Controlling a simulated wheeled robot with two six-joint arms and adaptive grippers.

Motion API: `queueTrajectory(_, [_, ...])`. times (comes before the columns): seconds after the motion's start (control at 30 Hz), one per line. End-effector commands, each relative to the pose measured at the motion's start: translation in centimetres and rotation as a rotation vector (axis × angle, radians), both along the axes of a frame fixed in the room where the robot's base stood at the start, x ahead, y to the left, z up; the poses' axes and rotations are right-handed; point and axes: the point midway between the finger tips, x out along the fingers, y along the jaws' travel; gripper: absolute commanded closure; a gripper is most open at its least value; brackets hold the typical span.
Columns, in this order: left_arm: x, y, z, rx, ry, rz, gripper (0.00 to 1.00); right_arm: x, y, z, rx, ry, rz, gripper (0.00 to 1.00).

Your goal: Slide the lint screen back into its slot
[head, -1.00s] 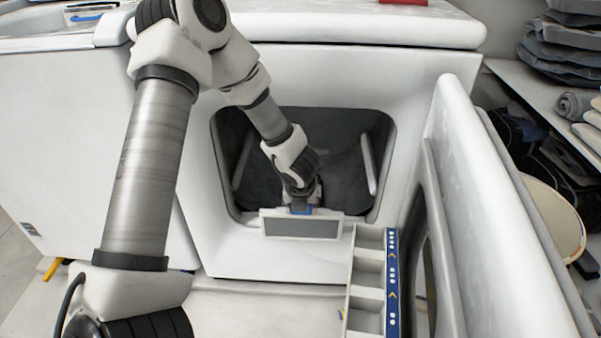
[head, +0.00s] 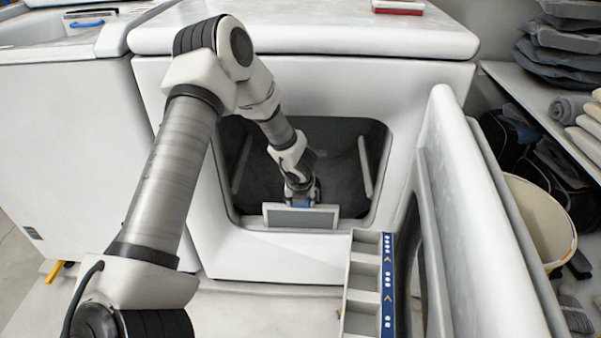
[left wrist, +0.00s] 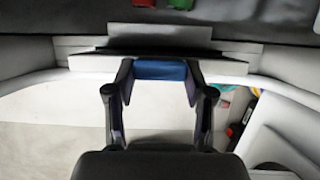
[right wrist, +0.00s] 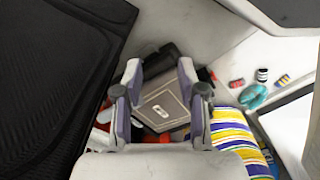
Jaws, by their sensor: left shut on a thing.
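The lint screen (head: 300,217) is a flat light-framed grey panel with a blue handle (left wrist: 160,70). It stands at the lower front edge of the dryer's dark opening (head: 340,165). My left gripper (head: 301,201) reaches into the opening and is shut on the blue handle, with the panel on the camera side of it in the head view. The left wrist view shows both fingers at the handle's ends. The slot cannot be made out clearly. My right gripper (right wrist: 160,72) is open and empty, away from the dryer opening; the head view does not show it.
The dryer door (head: 480,220) stands open at the right. A white compartment tray (head: 362,285) with a blue label strip is in front of the opening. A bin (head: 540,220) and shelf stand further right. A grey box (right wrist: 165,100) and striped cloth (right wrist: 238,140) lie beyond my right gripper.

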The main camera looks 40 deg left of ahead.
Motion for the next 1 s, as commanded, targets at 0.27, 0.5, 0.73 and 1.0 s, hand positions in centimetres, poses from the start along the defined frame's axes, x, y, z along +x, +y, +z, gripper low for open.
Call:
queueTrajectory(0.27, [0.0, -0.1, 0.0, 0.0, 0.001, -0.002, 0.91, 0.0, 0.0, 0.0, 0.0, -0.001, 0.0, 0.6])
queueTrajectory(0.5, [0.0, -0.1, -0.6, -0.001, 0.001, -0.002, 0.91, 0.0, 0.0, -0.6, 0.0, -0.001, 0.0, 0.6])
queueTrajectory(0.73, [-0.1, -0.1, -1.3, -0.001, 0.002, -0.002, 0.91, 0.0, 0.0, -1.2, 0.0, -0.001, 0.0, 0.6])
queueTrajectory(1.0, [-0.1, -0.1, -2.1, -0.001, 0.002, -0.001, 0.91, 0.0, 0.0, -2.0, 0.0, -0.001, 0.0, 0.6])
